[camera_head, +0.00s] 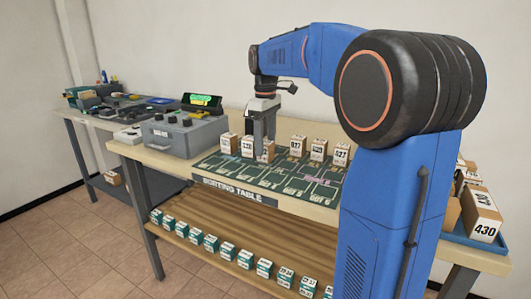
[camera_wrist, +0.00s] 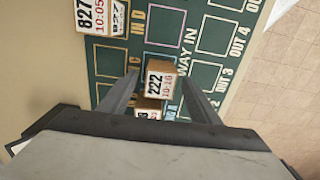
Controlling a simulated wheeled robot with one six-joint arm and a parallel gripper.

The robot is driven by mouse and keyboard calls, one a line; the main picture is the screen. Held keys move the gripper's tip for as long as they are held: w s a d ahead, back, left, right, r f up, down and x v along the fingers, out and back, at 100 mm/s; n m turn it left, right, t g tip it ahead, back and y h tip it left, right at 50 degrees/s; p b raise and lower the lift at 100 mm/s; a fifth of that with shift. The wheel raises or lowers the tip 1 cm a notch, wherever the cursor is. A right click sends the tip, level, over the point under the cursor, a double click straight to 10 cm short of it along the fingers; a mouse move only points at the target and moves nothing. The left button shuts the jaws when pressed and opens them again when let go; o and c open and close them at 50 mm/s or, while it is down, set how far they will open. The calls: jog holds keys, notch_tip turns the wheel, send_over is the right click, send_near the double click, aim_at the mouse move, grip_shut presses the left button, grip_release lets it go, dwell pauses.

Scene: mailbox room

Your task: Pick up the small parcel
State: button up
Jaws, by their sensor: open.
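Several small box parcels with white number labels stand on the green sorting mat. In the wrist view, a small brown parcel (camera_wrist: 161,79) labelled 222 lies between the two fingertips of my gripper (camera_wrist: 158,83). Another parcel (camera_wrist: 149,107) is just nearer, between the fingers and partly hidden by the gripper body. In the head view my gripper (camera_head: 264,146) points down at the row of parcels, with its fingers beside a small parcel (camera_head: 267,152). My gripper is open. I cannot tell whether either finger touches a parcel.
The sorting table mat (camera_head: 285,180) has printed IN and OUT squares, several of them bare. A grey device (camera_head: 184,134) stands to the left. A blue tray (camera_head: 483,240) with larger parcels is at the right. Small boxes line the lower shelf (camera_head: 225,226).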

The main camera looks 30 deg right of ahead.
jog(key=shift+f, duration=0.55)
jog(key=c, duration=1.2)
